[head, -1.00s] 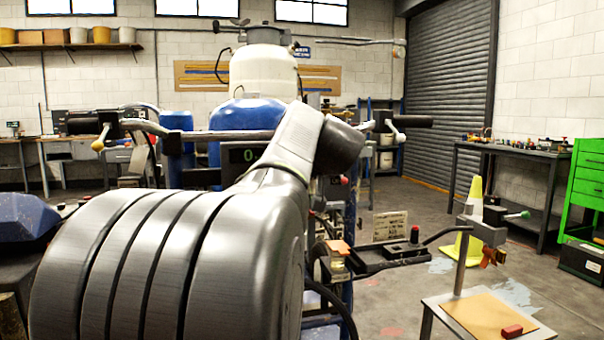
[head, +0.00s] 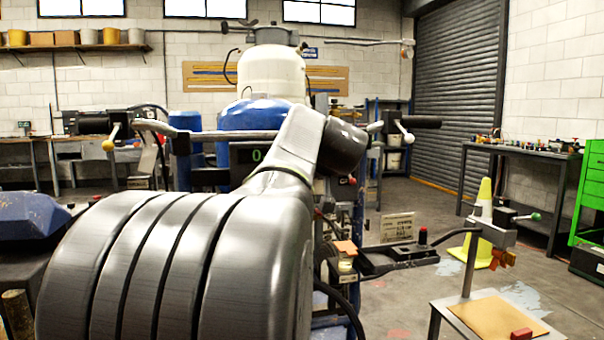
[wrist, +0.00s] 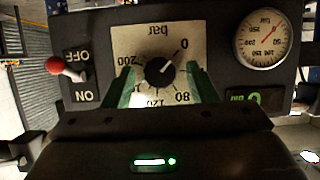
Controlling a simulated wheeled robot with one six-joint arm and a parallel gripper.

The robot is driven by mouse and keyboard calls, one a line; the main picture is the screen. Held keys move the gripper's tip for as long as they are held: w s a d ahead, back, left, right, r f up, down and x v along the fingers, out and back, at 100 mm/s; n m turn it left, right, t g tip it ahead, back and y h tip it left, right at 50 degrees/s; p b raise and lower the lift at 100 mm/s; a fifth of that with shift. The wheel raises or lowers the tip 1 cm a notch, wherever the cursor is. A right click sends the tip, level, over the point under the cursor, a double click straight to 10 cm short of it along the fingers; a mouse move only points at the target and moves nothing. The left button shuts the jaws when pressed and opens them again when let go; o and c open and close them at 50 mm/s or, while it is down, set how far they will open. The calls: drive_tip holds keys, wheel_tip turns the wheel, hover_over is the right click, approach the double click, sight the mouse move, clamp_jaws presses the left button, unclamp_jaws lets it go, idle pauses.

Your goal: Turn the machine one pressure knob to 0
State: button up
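The black pressure knob (wrist: 160,72) sits on a pale dial plate (wrist: 135,38) marked "bar", upside down in the wrist view. Its white pointer line points to the upper right, towards the 0 mark (wrist: 184,43). My gripper (wrist: 161,80) has its two green fingers on either side of the knob, with visible gaps to it; it is open. In the head view my arm hides the knob and the gripper. The machine (head: 250,115) there has a blue tank, a white container and handlebars. A green digital display (wrist: 243,97) beside the dial appears to read 0 bar.
A round gauge (wrist: 262,39) is on the right of the panel in the wrist view. A red-tipped ON/OFF lever (wrist: 58,66) is on the left.

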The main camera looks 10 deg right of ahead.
drive_tip(key=p+v, duration=0.2)
drive_tip(key=v, duration=1.1)
drive_tip(key=shift+s+p, duration=0.4)
drive_tip(key=shift+r, duration=0.1)
drive_tip(key=b+x, duration=0.2)
drive_tip(key=x, duration=1.1)
drive_tip(key=shift+w+b, duration=0.4)
drive_tip(key=shift+s, duration=0.1)
